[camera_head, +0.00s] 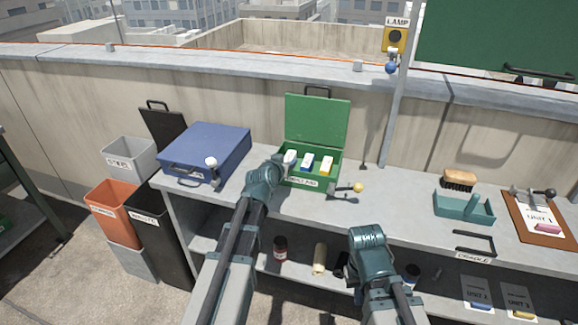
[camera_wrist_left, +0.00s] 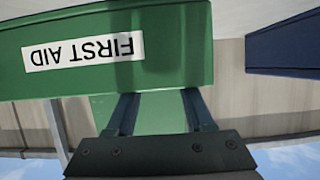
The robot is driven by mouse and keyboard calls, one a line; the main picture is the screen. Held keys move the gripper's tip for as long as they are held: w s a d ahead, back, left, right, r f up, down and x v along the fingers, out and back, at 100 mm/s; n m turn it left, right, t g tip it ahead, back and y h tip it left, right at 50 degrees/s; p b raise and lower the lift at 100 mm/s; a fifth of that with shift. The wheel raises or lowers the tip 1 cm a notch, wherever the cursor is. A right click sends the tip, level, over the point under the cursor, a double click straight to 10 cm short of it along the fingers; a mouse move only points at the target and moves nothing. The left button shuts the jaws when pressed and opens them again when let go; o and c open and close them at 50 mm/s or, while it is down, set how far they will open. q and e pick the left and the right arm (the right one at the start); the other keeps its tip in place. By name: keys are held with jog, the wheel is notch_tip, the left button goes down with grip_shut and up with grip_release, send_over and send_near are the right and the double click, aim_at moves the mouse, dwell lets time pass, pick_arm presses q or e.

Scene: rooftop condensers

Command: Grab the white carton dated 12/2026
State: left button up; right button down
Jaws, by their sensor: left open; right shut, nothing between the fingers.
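An open green first aid box (camera_head: 317,122) stands on the grey bench, lid up. Inside it are a white carton (camera_head: 289,157), a blue-and-white carton (camera_head: 307,162) and a yellow-and-white carton (camera_head: 326,165). No date is readable on any of them. My left gripper (camera_head: 274,168) is open at the box's left front corner, beside the white carton and partly covering the box. In the left wrist view the open fingers (camera_wrist_left: 162,108) face the green box wall with its upside-down FIRST AID label (camera_wrist_left: 84,52); no carton shows there. My right gripper (camera_head: 366,238) is shut and empty before the bench's front edge.
A blue case (camera_head: 212,145) stands left of the box. A yellow-knobbed lever (camera_head: 357,187) is close at its right. Further right are a teal tray (camera_head: 464,208), a brush (camera_head: 459,179) and a clipboard (camera_head: 540,218). Bins (camera_head: 120,205) stand left of the bench.

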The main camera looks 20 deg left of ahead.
aim_at(288, 158)
pick_arm(q)
jog(key=b+x, duration=0.1)
jog(key=x, duration=0.2)
jog(key=shift+w+f, duration=0.25)
jog(key=shift+w, duration=0.05)
jog(key=shift+s+r, duration=0.1)
grip_shut()
jog(key=shift+r, duration=0.1)
notch_tip(288, 158, up, 10)
jog(key=p, duration=1)
